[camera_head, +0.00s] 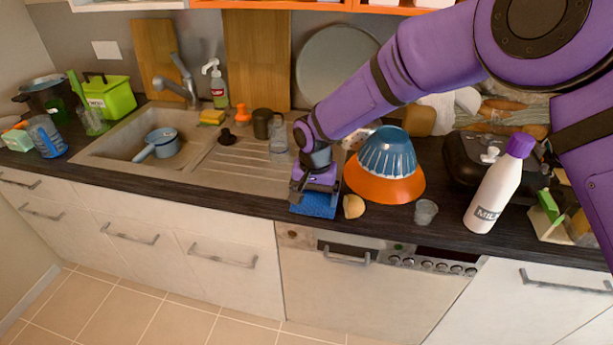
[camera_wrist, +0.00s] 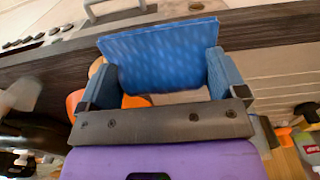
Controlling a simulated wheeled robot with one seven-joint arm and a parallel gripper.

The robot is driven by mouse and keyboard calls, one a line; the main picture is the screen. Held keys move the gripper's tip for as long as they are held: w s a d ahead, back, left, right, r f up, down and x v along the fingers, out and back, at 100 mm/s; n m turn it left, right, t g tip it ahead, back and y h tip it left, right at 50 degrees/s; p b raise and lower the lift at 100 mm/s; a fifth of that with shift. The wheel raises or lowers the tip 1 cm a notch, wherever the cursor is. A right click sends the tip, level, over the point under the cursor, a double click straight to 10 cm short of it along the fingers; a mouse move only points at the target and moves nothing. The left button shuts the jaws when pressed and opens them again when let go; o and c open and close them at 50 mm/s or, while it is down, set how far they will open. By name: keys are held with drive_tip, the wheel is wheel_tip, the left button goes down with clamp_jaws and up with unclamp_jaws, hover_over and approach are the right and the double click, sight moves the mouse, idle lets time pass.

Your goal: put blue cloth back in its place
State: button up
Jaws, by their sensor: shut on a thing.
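The blue cloth (camera_head: 315,205) is a flat, stiff-looking blue piece with a light pattern. It also shows in the wrist view (camera_wrist: 165,58), standing between the two fingers. My gripper (camera_head: 314,192) is shut on the cloth at the front edge of the dark counter, left of the orange bowl. In the wrist view my gripper (camera_wrist: 165,85) has a blue finger at each side of the cloth. Whether the cloth touches the counter I cannot tell. No place for the cloth is clearly marked.
The orange bowl (camera_head: 384,188) with a blue bowl on it stands right of my gripper, with a yellowish lump (camera_head: 353,206) before it. The sink (camera_head: 140,150) is to the left. A milk bottle (camera_head: 500,184) and small glass (camera_head: 426,212) stand right. Orange cabinet (camera_head: 290,4) hangs above.

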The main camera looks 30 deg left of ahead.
drive_tip(key=w+a, duration=0.3)
drive_tip(key=w, duration=0.1)
drive_tip(key=w+a+f, duration=0.1)
drive_tip(key=w+a, duration=0.6)
drive_tip(key=w, duration=0.1)
drive_tip(key=shift+a+f, duration=0.2)
drive_tip(key=shift+f, duration=1.8)
drive_tip(key=shift+f, duration=0.15)
drive_tip(key=o, duration=1)
drive_tip(key=shift+o, duration=0.2)
wheel_tip(320, 180, up, 12)
drive_tip(key=shift+r, duration=0.2)
